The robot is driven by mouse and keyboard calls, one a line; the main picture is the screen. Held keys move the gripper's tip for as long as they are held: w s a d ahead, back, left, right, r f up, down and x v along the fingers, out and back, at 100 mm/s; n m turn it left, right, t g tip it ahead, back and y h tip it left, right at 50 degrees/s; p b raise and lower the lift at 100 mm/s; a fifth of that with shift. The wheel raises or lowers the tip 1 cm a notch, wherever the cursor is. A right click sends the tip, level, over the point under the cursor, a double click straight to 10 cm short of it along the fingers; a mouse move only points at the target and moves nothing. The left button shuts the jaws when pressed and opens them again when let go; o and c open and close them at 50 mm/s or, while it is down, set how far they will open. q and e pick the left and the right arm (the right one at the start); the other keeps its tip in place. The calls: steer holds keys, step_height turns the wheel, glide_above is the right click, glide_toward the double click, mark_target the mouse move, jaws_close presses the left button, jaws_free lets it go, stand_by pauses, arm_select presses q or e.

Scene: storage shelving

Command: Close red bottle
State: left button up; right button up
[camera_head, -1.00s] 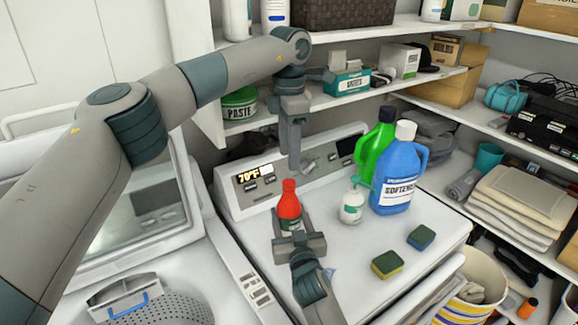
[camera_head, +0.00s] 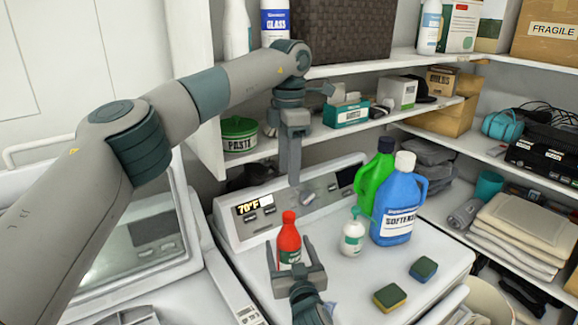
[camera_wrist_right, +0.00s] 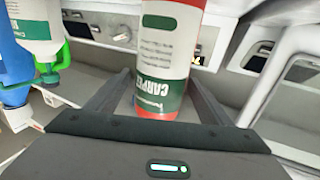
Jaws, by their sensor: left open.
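The red bottle (camera_head: 289,238), with a red top and a green-and-white label, stands upright on the white machine top. In the head view its narrow red top points up; the wrist view shows only its lower part (camera_wrist_right: 166,60). My right gripper (camera_head: 289,248) is low at the bottle, its two fingers spread on either side. In the wrist view the bottle stands between the fingers (camera_wrist_right: 165,95); contact is not clear. My left gripper (camera_head: 294,180) hangs pointing down, open, above and behind the bottle near the control panel. Its fingers overlap in this view.
A white pump bottle (camera_head: 353,238), a blue softener bottle (camera_head: 398,205) and a green bottle (camera_head: 376,180) stand to the right. Two sponges (camera_head: 389,298) (camera_head: 424,268) lie in front of them. The control panel (camera_head: 320,195) rises behind; shelves hold boxes above.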

arm_select(q)
step_height(320, 180, down, 5)
steer(key=b, duration=0.4)
steer(key=shift+r+b, duration=0.15)
steer(key=shift+b, duration=0.2)
arm_select(e)
steer(key=v, duration=1.7)
steer(key=shift+s, duration=0.2)
arm_select(q)
steer(key=shift+f, duration=0.25)
arm_select(e)
steer(key=shift+s+f, duration=0.1)
